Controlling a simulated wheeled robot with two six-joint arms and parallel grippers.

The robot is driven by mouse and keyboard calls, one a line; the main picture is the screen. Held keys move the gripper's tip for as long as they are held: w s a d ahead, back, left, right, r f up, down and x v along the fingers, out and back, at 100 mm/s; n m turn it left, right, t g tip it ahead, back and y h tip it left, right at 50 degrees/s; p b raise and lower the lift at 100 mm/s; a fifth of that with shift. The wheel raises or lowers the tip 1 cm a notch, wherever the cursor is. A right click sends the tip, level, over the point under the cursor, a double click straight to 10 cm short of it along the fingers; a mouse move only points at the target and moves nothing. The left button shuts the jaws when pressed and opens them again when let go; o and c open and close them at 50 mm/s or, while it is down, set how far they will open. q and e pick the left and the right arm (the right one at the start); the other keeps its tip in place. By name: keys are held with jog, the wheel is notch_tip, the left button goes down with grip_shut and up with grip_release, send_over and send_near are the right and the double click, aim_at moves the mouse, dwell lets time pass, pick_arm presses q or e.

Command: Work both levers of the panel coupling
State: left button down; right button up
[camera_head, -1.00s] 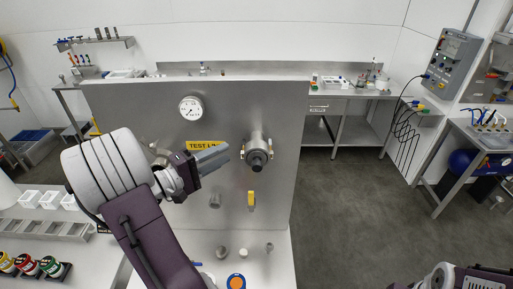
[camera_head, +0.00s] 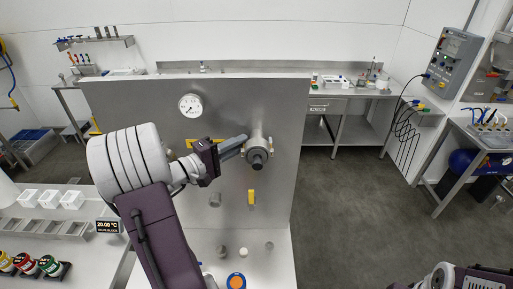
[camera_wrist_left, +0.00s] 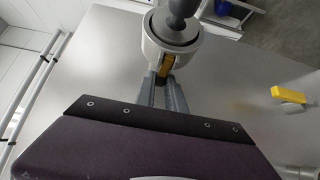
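The panel coupling (camera_head: 257,143) is a metal cylinder with a dark knob at its front, mounted on the steel panel (camera_head: 225,110). My left gripper (camera_head: 242,142) is at its left side, fingers pointing right, and covers the left lever in the head view. In the left wrist view, a yellow-marked lever (camera_wrist_left: 167,65) lies against the coupling's pale ring (camera_wrist_left: 172,45). The fingertips of my left gripper (camera_wrist_left: 163,80) are apart, with the lever at or between them; contact is unclear. The right lever (camera_head: 270,146) is beside the coupling. My right gripper is not visible, only part of my right arm.
A yellow-handled valve (camera_head: 252,198) sticks out below the coupling. A gauge (camera_head: 190,106) is at the panel's upper left, and a yellow label (camera_head: 203,142) is partly behind my left arm. Small fittings stand on the shelf below. The floor right of the panel is clear.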

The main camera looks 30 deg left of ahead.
pick_arm(q)
jog(key=n+y+b, duration=0.1)
jog(key=n+t+y+b, duration=0.1)
jog(key=y, duration=0.1)
jog(key=shift+s+a, duration=0.2)
jog(key=shift+s, duration=0.1)
jog(key=n+y+b, duration=0.2)
jog(key=y+b, duration=0.1)
jog(key=shift+s+a, duration=0.1)
jog(key=shift+s, duration=0.2)
